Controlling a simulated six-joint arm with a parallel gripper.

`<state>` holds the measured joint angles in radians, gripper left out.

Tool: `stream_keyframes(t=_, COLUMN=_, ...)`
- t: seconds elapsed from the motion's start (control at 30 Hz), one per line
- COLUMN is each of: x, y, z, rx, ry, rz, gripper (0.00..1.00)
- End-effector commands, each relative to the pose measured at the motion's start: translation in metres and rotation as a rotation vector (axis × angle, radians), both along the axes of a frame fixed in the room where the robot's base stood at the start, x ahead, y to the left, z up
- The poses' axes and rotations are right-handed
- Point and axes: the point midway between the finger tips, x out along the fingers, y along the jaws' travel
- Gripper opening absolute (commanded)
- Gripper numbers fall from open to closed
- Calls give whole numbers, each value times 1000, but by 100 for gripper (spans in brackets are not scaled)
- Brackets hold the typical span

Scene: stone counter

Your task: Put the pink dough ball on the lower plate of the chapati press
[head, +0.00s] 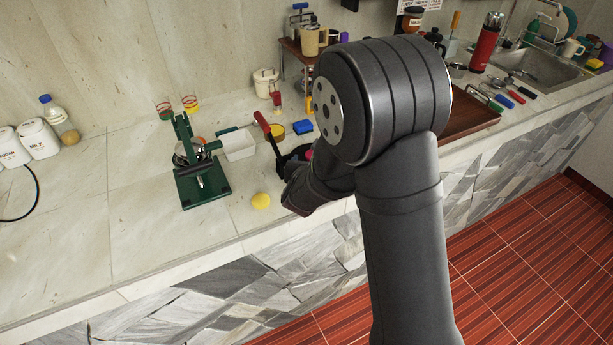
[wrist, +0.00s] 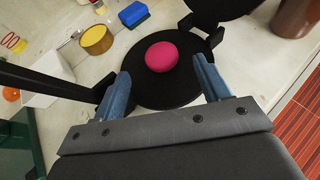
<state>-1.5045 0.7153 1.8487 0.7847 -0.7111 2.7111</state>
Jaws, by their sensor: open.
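The pink dough ball (wrist: 161,56) rests on a round black plate (wrist: 155,95), which looks like the lower plate of the chapati press. In the head view only a sliver of the ball (head: 309,153) shows beside my arm. A second black disc (wrist: 222,8) stands raised at the top of the wrist view, looking like the upper plate. A black bar (wrist: 45,78) runs off to the left, and a red handle (head: 262,122) shows in the head view. My gripper (wrist: 160,72) is open above the plate, fingertips either side of the ball and apart from it.
A yellow ball (head: 261,201) lies near the front edge. A yellow tin (wrist: 96,40) and blue block (wrist: 133,14) are close by. The counter's far left front is clear.

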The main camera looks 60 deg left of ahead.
Motion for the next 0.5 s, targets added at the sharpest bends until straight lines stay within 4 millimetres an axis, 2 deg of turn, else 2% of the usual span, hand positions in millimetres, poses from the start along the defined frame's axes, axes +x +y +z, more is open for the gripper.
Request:
stream_keyframes(t=0.3, x=-37, y=-54, z=28, rx=1, ry=-1, rz=2, gripper=69)
stream_keyframes(t=0.5, x=-54, y=-79, z=40, rx=1, ry=0, rz=2, gripper=69)
